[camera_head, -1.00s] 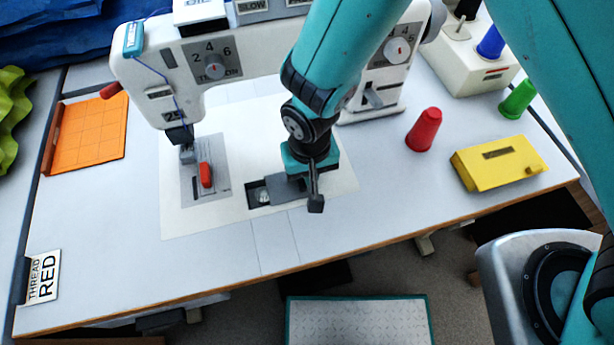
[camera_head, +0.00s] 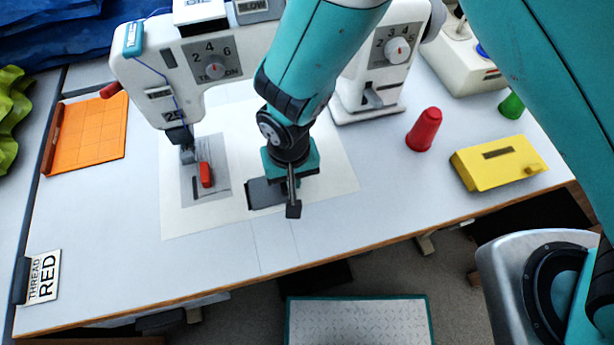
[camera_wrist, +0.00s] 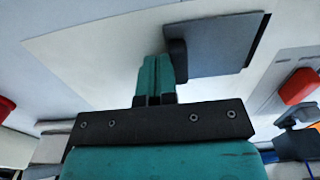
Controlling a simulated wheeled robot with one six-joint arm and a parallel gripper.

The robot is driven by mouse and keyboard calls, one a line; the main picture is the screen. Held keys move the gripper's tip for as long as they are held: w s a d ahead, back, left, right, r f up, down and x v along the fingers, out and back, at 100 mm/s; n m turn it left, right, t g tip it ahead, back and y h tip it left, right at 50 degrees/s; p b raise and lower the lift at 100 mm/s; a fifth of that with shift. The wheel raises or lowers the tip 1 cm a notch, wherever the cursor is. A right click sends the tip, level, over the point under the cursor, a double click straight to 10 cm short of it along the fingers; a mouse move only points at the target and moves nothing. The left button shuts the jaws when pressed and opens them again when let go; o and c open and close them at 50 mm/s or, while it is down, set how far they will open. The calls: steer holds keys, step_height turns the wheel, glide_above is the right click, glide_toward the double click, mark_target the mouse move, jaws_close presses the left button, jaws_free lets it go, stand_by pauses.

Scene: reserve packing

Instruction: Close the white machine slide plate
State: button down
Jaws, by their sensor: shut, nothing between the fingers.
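The slide plate (camera_head: 263,194) is a dark grey rectangle lying in the bed of the white sewing machine (camera_head: 225,75). It covers the spot where the bobbin opening is, and no bobbin shows. In the wrist view the slide plate (camera_wrist: 215,46) has a thin dark strip along its right edge. A dark raised tab (camera_wrist: 177,52) stands at its left end. My gripper (camera_head: 293,209) is shut and empty, low at the right end of the plate. In the wrist view its fingers (camera_wrist: 157,72) are together beside the tab, apparently touching it.
A red cone (camera_head: 424,130) and a yellow box (camera_head: 498,163) are at right. An orange mat (camera_head: 88,134) lies at left.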

steer(key=shift+s+a, duration=0.15)
steer(key=shift+a, duration=0.45)
steer(key=shift+d, duration=0.2)
steer(key=shift+w+d, duration=0.2)
steer(key=shift+d, duration=0.2)
step_height(320, 180, up, 7)
steer(key=p, duration=0.5)
steer(key=shift+p, duration=0.35)
